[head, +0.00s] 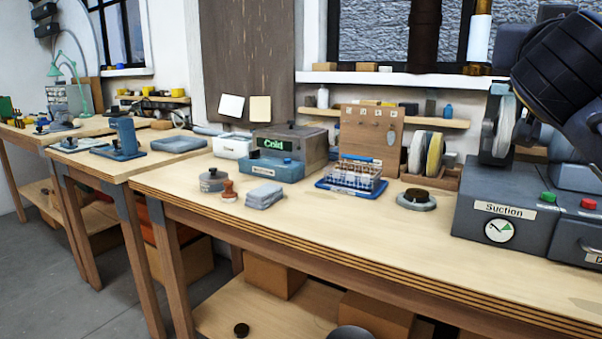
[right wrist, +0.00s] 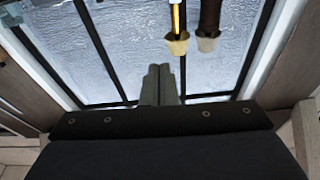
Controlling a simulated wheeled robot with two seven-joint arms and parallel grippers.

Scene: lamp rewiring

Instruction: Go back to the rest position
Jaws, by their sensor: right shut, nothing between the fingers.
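My right gripper (right wrist: 160,70) shows in the right wrist view with its two grey fingers together and nothing between them. It points toward a window (right wrist: 120,60), clear of any object. In the head view a dark part at the upper right looks like my right arm; its fingertips cannot be made out there. My left gripper is in neither view. The wooden workbench (head: 400,245) runs across the head view, and no gripper is seen touching it.
A grey suction unit (head: 480,190) stands at the bench's right, close below the dark arm part. A blue tray (head: 325,184), a "Cold" box (head: 310,146) and a pegboard (head: 350,125) stand farther back. The bench's front middle is clear. Two hanging rods (right wrist: 208,20) show near my right gripper's view.

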